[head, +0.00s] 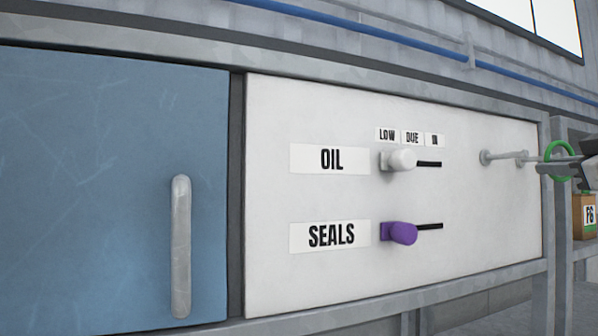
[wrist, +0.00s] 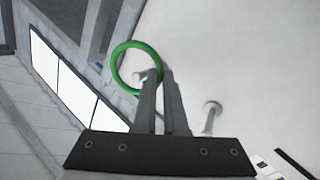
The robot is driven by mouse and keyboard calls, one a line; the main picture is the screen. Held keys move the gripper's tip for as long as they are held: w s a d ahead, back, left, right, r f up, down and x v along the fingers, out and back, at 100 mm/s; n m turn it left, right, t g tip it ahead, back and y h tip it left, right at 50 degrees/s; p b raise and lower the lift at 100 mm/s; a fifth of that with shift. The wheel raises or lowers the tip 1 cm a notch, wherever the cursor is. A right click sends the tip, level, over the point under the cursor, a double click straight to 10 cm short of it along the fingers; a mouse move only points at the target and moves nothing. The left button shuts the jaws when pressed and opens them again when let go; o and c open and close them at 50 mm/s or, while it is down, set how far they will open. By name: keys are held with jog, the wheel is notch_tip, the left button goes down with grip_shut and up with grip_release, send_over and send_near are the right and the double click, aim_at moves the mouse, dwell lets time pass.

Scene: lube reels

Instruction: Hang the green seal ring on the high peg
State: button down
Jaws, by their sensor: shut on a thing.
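The green seal ring (head: 558,143) is at the right edge of the head view. In the wrist view the ring (wrist: 114,64) is at the fingertips of my gripper (wrist: 160,73), which is shut on its edge. The gripper (head: 574,166) is partly cut off in the head view. Two grey pegs stick out of the white panel, a left one (head: 489,157) and a right one (head: 520,161). In the wrist view a peg end (wrist: 152,75) shows through the ring, partly behind the fingers; I cannot tell if the ring is around it. The other peg (wrist: 211,115) is bare.
The white panel (head: 275,120) carries OIL and SEALS labels, a white slider knob (head: 402,160) and a purple one (head: 402,233). A blue door (head: 90,180) with a grey handle (head: 181,245) is at left. A brown box (head: 581,219) stands below the gripper.

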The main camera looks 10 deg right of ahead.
jog(key=shift+w+a+f, duration=0.15)
jog(key=shift+w, duration=0.35)
jog(key=shift+w+a+f, duration=0.15)
jog(key=shift+w, duration=0.4)
jog(key=shift+w+a+f, duration=0.15)
jog(key=shift+w, duration=0.35)
jog(key=c, duration=0.9)
grip_release()
jog(key=shift+f, duration=0.1)
jog(key=shift+s, duration=0.15)
